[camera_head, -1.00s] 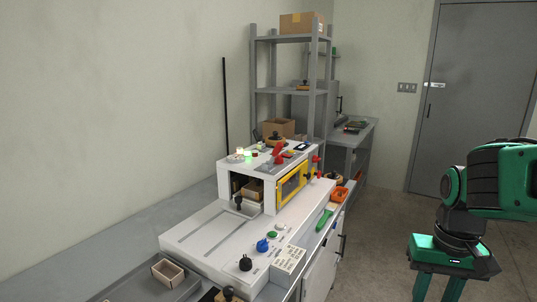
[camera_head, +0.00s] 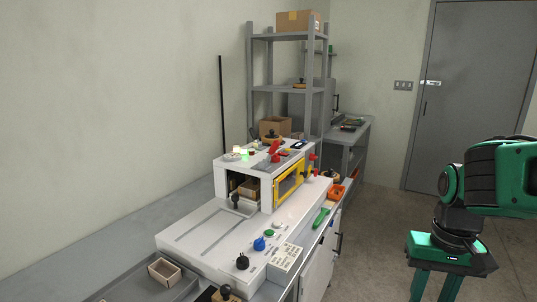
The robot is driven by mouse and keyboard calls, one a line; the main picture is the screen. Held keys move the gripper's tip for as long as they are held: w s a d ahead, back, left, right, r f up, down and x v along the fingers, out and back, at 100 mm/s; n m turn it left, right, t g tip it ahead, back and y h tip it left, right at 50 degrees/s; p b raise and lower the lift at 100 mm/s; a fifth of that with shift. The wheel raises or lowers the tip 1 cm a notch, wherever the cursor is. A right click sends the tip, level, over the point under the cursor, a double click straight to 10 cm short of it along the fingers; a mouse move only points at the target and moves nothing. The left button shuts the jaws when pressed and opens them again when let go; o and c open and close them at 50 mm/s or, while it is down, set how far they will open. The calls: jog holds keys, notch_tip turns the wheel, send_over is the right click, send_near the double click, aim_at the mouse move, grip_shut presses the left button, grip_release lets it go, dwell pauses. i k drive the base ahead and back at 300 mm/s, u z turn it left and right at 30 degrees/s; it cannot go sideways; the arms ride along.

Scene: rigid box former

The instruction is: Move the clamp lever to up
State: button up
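The white box-forming machine (camera_head: 185,238) stands on the grey bench. A red lever (camera_head: 275,148) stands tilted on its top. A black-knobbed lever (camera_head: 235,201) stands at the front opening, and red-knobbed parts (camera_head: 312,160) are at the right of the yellow-framed window (camera_head: 289,186). I cannot tell from their looks which one is the clamp lever. My gripper (camera_head: 434,288) hangs at the lower right, well away from the machine and over the floor. Its two green fingers are apart with nothing seen between them; their tips are cut off by the frame edge.
Black, blue and green knobs (camera_head: 259,243) and a white keypad (camera_head: 286,257) line the machine's front right. A small open box (camera_head: 164,271) sits in a grey tray at the lower left. A shelf rack (camera_head: 288,90) stands behind. Open floor lies between bench and arm.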

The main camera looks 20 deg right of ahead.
aim_at(276, 143)
jog(key=k, duration=1.1)
jog(key=z, duration=0.75)
jog(key=i, duration=1.2)
jog(key=u, duration=0.55)
jog(key=i, duration=0.6)
jog(key=u, duration=0.5)
